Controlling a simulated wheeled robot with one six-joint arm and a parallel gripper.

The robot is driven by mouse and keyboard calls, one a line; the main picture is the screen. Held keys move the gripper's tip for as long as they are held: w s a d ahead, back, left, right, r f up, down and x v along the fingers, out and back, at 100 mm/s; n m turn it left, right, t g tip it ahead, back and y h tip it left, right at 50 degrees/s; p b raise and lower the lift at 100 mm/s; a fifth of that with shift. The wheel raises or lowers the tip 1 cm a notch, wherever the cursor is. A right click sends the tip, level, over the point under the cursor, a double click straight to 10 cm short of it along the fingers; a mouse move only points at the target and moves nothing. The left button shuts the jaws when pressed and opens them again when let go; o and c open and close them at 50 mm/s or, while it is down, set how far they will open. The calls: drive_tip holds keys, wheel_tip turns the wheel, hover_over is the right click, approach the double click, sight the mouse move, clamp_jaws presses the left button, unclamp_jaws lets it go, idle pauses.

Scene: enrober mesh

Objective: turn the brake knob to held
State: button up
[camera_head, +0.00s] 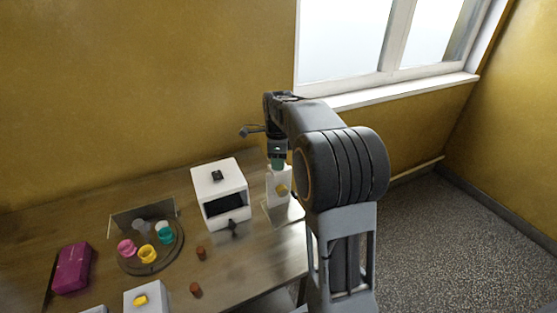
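My arm reaches over the back right of the table, and my gripper (277,161) points down just above a white upright unit (271,190). A small yellow part (282,189) shows on that unit's face. A greenish piece is at the fingertips; I cannot tell whether it is held, or whether the fingers are open. Another white box (149,290) at the front edge carries a yellow knob-like part (140,300). A white machine (208,185) with a dark opening has a black knob-like part (217,176) on top. I cannot tell which is the brake knob.
A round grey tray (130,266) holds pink, yellow and teal rings or cups. A magenta box (72,268) lies at the left. Two small brown pieces (201,253) (195,289) lie on the wooden table (235,270). A wall and window are behind.

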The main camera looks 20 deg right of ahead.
drive_tip(key=o, duration=0.5)
drive_tip(key=shift+c, duration=0.2)
wheel_tip(320, 180, up, 14)
drive_tip(key=shift+p, duration=0.35)
drive_tip(key=shift+w+d, duration=0.1)
idle(0.3)
drive_tip(key=f+n, duration=0.1)
drive_tip(key=n, duration=0.1)
drive_tip(key=f+n, duration=0.2)
drive_tip(key=n, duration=0.1)
drive_tip(key=f+n, duration=0.1)
drive_tip(key=n, duration=0.1)
drive_tip(key=shift+w+f+n+t, duration=0.3)
drive_tip(key=shift+w+f+t, duration=0.05)
drive_tip(key=shift+f+t, duration=0.05)
drive_tip(key=f+n, duration=0.1)
drive_tip(key=s+a+f+n, duration=0.1)
drive_tip(key=n, duration=0.1)
drive_tip(key=shift+s, duration=0.3)
drive_tip(key=s+a+f+n+t, duration=0.1)
drive_tip(key=s+a+f+n, duration=0.2)
drive_tip(key=s+n, duration=0.3)
drive_tip(key=s+a+f+n+t, duration=0.2)
drive_tip(key=s+a+n, duration=0.3)
drive_tip(key=s, duration=0.8)
drive_tip(key=shift+a+f+n+t, duration=0.35)
drive_tip(key=shift+f+n, duration=0.5)
drive_tip(key=shift+n, duration=0.15)
